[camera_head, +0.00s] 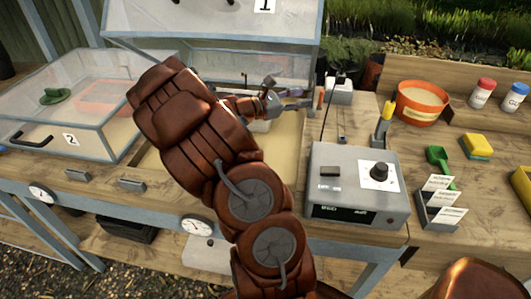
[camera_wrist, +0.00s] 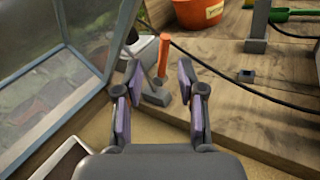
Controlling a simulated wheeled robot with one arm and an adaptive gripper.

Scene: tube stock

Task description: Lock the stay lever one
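The stay lever, with an orange handle (camera_wrist: 163,55) and a grey foot (camera_wrist: 156,95), stands upright beside the glazed frame in the wrist view. In the head view a small orange upright piece (camera_head: 320,98) shows just right of my gripper (camera_head: 298,98). In the wrist view my gripper (camera_wrist: 160,78) has its two purple-padded fingers apart, with the lever between and beyond them. No contact with the lever is visible. The clear lid (camera_head: 215,55) of the frame marked 1 is raised. The lever's lower end and catch are too small to read.
Frame 2 (camera_head: 72,103) is closed at the left. A grey control box (camera_head: 357,187) with a knob stands in front at the right. A black cable (camera_wrist: 245,88) crosses the wooden bench. An orange pot (camera_head: 420,103) and a yellow sponge (camera_head: 477,147) are farther right.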

